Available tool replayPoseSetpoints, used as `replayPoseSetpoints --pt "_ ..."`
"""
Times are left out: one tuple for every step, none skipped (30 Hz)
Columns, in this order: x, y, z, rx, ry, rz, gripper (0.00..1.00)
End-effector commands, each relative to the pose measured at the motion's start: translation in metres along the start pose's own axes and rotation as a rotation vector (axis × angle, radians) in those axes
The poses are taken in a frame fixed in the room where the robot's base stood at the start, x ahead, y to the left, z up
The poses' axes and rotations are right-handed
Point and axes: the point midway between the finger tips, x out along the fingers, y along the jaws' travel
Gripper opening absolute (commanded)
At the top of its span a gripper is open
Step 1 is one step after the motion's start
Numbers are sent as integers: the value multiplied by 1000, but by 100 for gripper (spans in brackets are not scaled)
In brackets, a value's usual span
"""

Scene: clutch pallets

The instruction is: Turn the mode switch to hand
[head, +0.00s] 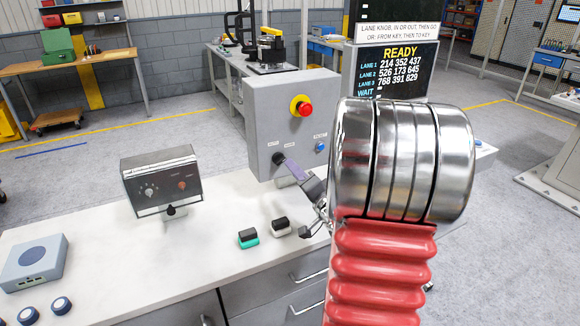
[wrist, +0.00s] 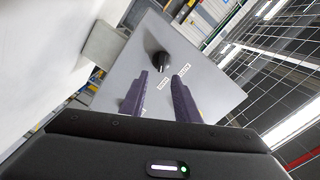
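The mode switch is a black knob (wrist: 161,61) on the front face of a grey control box (head: 262,100). Two small white labels sit by the knob, too small to read surely. In the wrist view the knob lies just beyond and between my fingertips. My gripper (wrist: 162,75) is open, with its two purple fingers apart and nothing between them. In the head view my gripper (head: 291,167) is close to the box's lower front, by the knob. I cannot tell whether the fingers touch the box. My wrist and arm hide part of the box's right side.
The box also carries a red emergency button (head: 301,106) on a yellow base and a blue button (head: 320,147). A clear-covered panel (head: 161,181) stands to the left on the white bench (head: 120,240). Two small rocker-like blocks (head: 248,238) (head: 281,227) lie in front. A READY screen (head: 400,66) stands behind.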

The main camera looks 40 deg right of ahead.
Motion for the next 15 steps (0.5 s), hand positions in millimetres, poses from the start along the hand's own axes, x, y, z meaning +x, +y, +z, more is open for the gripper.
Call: replayPoseSetpoints --pt "-10 1 0 0 1 2 29" --pt "-15 1 -1 0 3 2 29" --pt "-22 0 -1 0 3 2 29" --pt "-27 0 -1 0 2 2 29" --pt "-33 1 0 1 2 2 29" --pt "-40 1 -1 0 3 3 29" --pt "-44 1 -1 0 3 2 29" --pt "-50 1 -1 0 3 3 29" --pt "-56 1 -1 1 3 2 29" --pt "-61 1 0 1 3 2 29" --pt "-65 1 -1 0 2 3 29" --pt "-69 1 -1 0 2 3 29" --pt "-72 1 -1 0 2 2 29" --pt "-75 1 0 0 2 2 29" --pt "-78 1 0 0 1 2 29"
